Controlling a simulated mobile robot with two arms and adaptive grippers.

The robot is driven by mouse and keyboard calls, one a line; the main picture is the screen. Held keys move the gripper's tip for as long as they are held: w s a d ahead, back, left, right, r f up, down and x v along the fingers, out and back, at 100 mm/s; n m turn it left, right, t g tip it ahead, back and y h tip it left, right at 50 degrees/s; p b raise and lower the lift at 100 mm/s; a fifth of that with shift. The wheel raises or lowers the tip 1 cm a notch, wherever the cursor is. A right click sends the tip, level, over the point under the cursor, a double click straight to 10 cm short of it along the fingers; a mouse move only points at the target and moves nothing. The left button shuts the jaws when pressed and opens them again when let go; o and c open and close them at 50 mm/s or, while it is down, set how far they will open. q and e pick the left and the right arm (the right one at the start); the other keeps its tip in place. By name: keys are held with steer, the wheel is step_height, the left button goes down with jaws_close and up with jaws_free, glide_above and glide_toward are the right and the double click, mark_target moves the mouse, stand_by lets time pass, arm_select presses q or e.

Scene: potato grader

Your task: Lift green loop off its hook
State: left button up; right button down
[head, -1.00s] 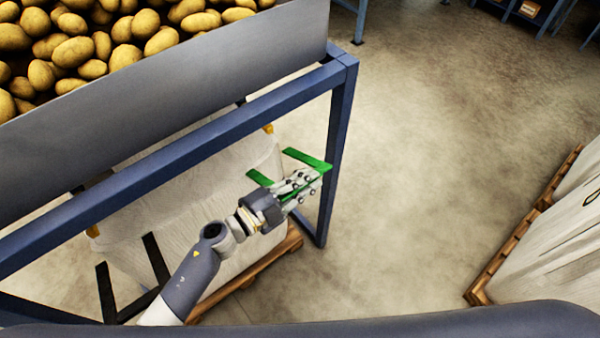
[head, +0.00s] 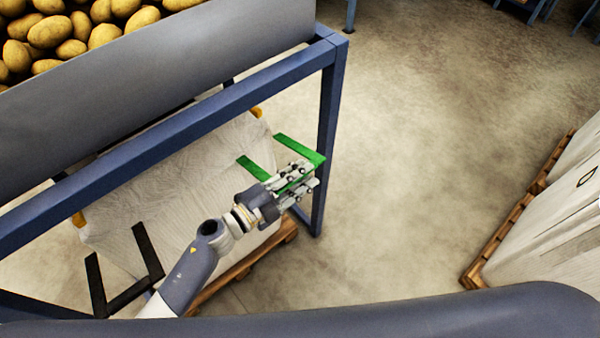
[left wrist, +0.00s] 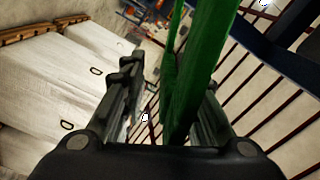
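The green loop (head: 301,149) is a flat strap bent in a U, at the right corner of a white bulk bag (head: 190,165) under the blue frame. My left gripper (head: 305,174) is at the loop's near right side. Its fingers are apart, with green strap between them. In the left wrist view the green strap (left wrist: 188,85) runs up between the fingers, with a gap beside the left finger. I cannot make out the loop's hook. My right gripper is in neither view.
A blue frame post (head: 328,135) stands close to the loop. A black loop (head: 125,285) hangs at the bag's left. Potatoes (head: 75,30) fill the hopper above. White bags on pallets (head: 555,230) stand at right; the concrete floor (head: 420,180) between is clear.

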arm_select(q)
steer(key=shift+w+r, duration=0.1)
steer(key=shift+w, duration=0.05)
steer(key=shift+r, duration=4.95)
